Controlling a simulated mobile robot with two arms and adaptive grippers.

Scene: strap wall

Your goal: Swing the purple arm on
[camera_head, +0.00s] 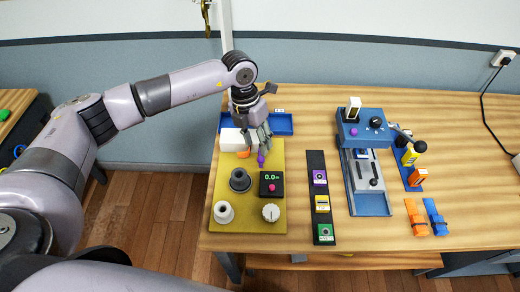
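My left gripper (258,141) reaches down over the back of the yellow board (250,209) at the table's left. A small purple piece (261,159) shows right below its fingertips; it looks like the end of the purple arm. The rest of that piece is hidden behind the fingers, and I cannot tell if they touch it. The gap between the fingers is too small to tell. An orange part (243,154) shows just left of it, by a white block (233,140). My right gripper is not in view.
A black strip (320,197) with coloured switches and a blue press-like machine (367,128) stand to the right.

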